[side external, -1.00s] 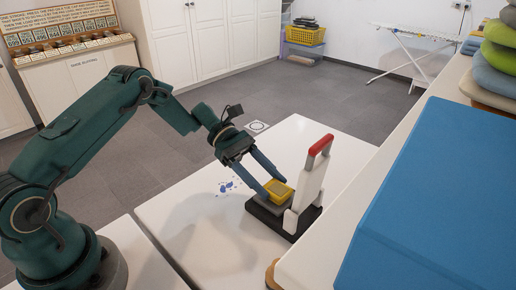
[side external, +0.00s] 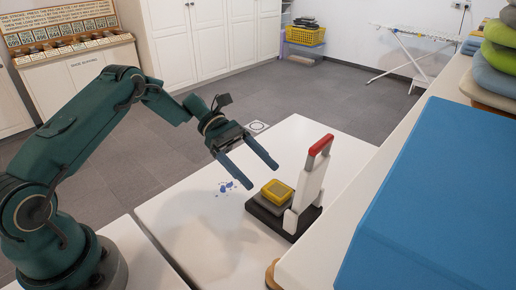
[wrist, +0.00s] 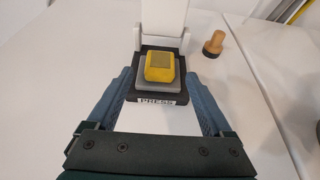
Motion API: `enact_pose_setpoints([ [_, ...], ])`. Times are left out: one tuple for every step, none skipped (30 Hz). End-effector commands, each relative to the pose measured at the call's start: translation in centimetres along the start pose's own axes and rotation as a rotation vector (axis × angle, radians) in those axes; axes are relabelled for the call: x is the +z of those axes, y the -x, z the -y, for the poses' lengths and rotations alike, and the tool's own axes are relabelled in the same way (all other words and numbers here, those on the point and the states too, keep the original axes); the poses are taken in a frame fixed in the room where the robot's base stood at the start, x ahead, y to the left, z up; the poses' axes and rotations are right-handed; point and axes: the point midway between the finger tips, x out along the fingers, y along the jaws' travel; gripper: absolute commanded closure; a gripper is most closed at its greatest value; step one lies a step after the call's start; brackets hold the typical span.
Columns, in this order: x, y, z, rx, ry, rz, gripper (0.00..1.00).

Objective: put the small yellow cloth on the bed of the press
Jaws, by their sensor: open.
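The small yellow cloth (side external: 277,190), a folded yellow block with a duller patch on top, lies on the grey bed of the press (side external: 266,206). It also shows in the wrist view (wrist: 159,68), resting on the grey bed (wrist: 143,87). The press has a black base, a white upright (side external: 308,187) and a red-topped handle (side external: 321,145). My gripper (side external: 263,175) is open and empty, above the cloth and apart from it. In the wrist view its blue fingers (wrist: 160,93) stand wide on either side of the press.
Blue spots (side external: 227,186) mark the white table left of the press. A wooden stamp-like knob (wrist: 214,44) stands right of the press in the wrist view. A large blue block (side external: 440,200) and stacked cushions (side external: 497,60) lie on the right. The table left of the press is mostly clear.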

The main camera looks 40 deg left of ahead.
Motion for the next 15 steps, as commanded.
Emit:
enact_pose_setpoints([
  [-0.1, 1.4, -0.1, 0.007, -0.003, -0.003, 0.15],
  [-0.1, 2.1, -0.1, 0.007, -0.001, -0.003, 0.15],
  [-0.1, 2.8, -0.1, 0.006, -0.003, -0.002, 0.15],
  [-0.1, 3.4, -0.1, 0.006, -0.001, -0.003, 0.15],
  [-0.1, 3.9, -0.1, 0.005, -0.001, -0.002, 0.15],
  [-0.1, 4.6, -0.1, 0.005, -0.002, -0.002, 0.15],
  [-0.1, 5.0, -0.1, 0.004, -0.002, -0.002, 0.15],
  [-0.1, 5.4, -0.1, 0.003, -0.003, -0.002, 0.15],
  [-0.1, 6.0, -0.1, 0.004, -0.001, -0.003, 0.15],
  [-0.1, 6.4, 0.0, 0.003, -0.001, -0.002, 0.15],
  [-0.1, 6.6, 0.0, 0.003, -0.002, -0.002, 0.15],
  [-0.1, 7.0, -0.1, 0.002, -0.001, -0.001, 0.15],
  [-0.1, 7.2, -0.1, 0.003, -0.001, -0.001, 0.15],
  [-0.1, 7.4, -0.1, 0.003, -0.001, -0.001, 0.15],
  [-0.1, 7.7, -0.1, 0.002, -0.001, 0.000, 0.15],
])
